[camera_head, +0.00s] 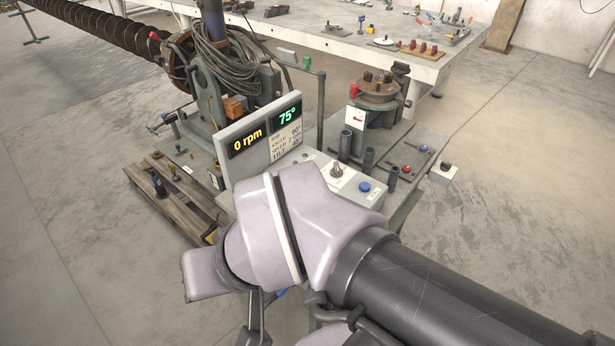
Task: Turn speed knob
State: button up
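A grey control panel (318,160) stands at the middle of the head view. On its top face is a dark knob (337,171) on a pale plate, likely the speed knob; its lettering is too small to read. A blue button (364,187) sits to the right of it. The display reads 0 rpm (247,142) and 75° (287,115). A job card (286,143) lists an angle of 90°, a speed that seems to be 2 rpm, and a tilt of 45°. My arm crosses in front of the panel's lower part. I cannot make out my gripper.
A round turntable (377,92) with clamps stands behind the panel. Right of it is a grey bench (437,139) with red and blue parts. A wooden pallet (167,202) lies left. A long auger (90,25) and a pale worktable (330,40) are behind.

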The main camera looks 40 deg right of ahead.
aim_at(336, 172)
jog(key=z, duration=1.55)
